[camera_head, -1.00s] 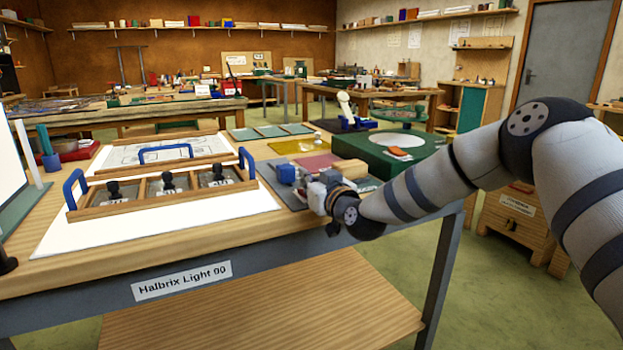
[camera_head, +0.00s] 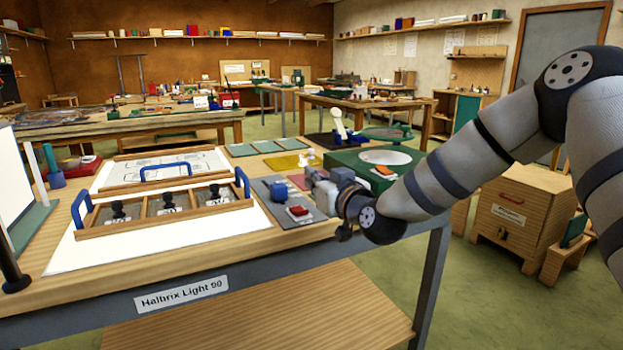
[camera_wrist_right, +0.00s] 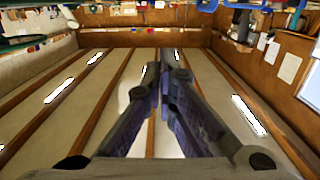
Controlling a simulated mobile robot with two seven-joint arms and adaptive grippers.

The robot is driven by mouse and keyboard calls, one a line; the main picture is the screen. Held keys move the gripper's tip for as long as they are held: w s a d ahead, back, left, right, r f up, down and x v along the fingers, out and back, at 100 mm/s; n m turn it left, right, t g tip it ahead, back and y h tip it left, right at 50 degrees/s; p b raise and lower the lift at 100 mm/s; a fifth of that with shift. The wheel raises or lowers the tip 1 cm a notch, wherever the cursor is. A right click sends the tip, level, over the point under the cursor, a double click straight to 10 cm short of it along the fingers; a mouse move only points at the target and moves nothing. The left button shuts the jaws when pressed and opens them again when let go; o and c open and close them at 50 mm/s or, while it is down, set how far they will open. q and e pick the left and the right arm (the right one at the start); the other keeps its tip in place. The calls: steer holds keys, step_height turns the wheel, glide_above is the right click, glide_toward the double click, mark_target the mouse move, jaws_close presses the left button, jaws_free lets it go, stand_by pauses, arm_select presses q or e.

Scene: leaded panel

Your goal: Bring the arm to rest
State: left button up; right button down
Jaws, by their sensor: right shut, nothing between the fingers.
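My right gripper (camera_head: 314,180) is at the right end of the workbench, above the edge of a grey mat (camera_head: 287,221). Its arm comes in from the right, bent at the elbow. In the right wrist view the two dark fingers (camera_wrist_right: 162,70) are together with nothing held, and the ceiling lies behind them. My left gripper is not in view.
A wooden tray (camera_head: 165,228) with blue handles and black-knobbed pieces lies on a white sheet at the left. Free floor (camera_head: 470,290) lies right of the bench.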

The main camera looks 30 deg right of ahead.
steer(key=shift+f, duration=0.1)
steer(key=s+a+f+g+y, duration=0.1)
steer(key=s+a+f+g, duration=0.2)
steer(key=s+f, duration=0.5)
steer(key=s+a+f+g, duration=0.3)
steer(key=s+f, duration=0.2)
steer(key=f, duration=0.7)
steer(key=s+a+f+g+y, duration=0.1)
steer(key=s+a+f+g, duration=0.25)
steer(key=s+f, duration=0.45)
steer(key=s+f+g, duration=0.3)
steer(key=s, duration=0.6)
steer(key=s+d+f+g+h, duration=0.1)
steer(key=s+f+g, duration=0.2)
steer(key=s, duration=0.7)
steer(key=s+f+g, duration=0.3)
steer(key=s+f, duration=0.1)
steer(key=s, duration=0.6)
steer(key=shift+s+d+f+h, duration=0.15)
steer(key=shift+d+f+h, duration=0.05)
steer(key=shift+f+h, duration=0.15)
